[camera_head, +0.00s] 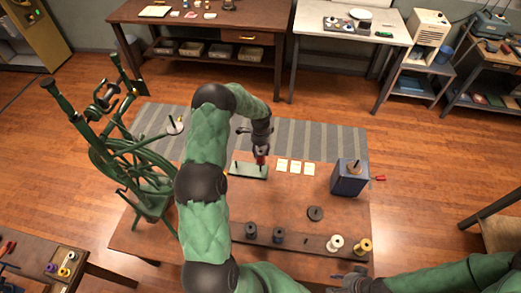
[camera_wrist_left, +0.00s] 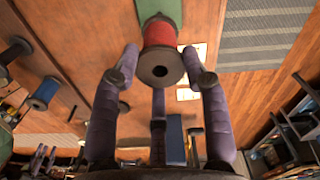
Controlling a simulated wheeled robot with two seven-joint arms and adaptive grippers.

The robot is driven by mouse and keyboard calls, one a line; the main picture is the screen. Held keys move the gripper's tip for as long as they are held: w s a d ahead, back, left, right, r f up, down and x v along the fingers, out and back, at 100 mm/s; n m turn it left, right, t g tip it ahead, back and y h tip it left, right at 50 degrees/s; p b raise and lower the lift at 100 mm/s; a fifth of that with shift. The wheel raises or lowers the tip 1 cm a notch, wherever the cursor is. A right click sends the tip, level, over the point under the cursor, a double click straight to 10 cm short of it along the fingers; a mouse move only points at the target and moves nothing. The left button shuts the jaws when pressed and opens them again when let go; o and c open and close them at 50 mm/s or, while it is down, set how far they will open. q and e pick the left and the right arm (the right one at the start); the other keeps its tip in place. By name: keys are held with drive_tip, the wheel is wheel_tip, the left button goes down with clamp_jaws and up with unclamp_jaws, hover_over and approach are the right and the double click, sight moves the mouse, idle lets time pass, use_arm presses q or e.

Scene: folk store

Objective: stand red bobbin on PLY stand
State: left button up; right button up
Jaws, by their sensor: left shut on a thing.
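My left gripper (camera_head: 262,152) is shut on the red bobbin (camera_head: 261,159). In the left wrist view the red bobbin (camera_wrist_left: 160,38) sits between the fingers, its dark flange with the hole facing the camera. The bobbin is at the right part of a small green stand (camera_head: 240,170) with pegs on the table; the stand's green board also shows beyond it in the wrist view (camera_wrist_left: 158,8). I cannot tell whether this is the PLY stand, nor whether the bobbin touches it. My right gripper (camera_head: 350,281) is at the bottom edge, its fingers unclear.
White cards (camera_head: 295,167) lie right of the stand. A rack (camera_head: 305,242) at the front holds several bobbins. A green spinning wheel (camera_head: 130,165) stands left.

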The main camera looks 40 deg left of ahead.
use_arm(q)
drive_tip(key=shift+f+b, duration=0.1)
drive_tip(key=shift+b, duration=0.3)
idle(0.4)
drive_tip(key=shift+f, duration=0.1)
drive_tip(key=shift+f+b, duration=2.9)
drive_tip(key=shift+f, duration=0.7)
drive_tip(key=o, duration=0.9)
drive_tip(key=shift+c, duration=0.2)
wheel_tip(320, 180, up, 12)
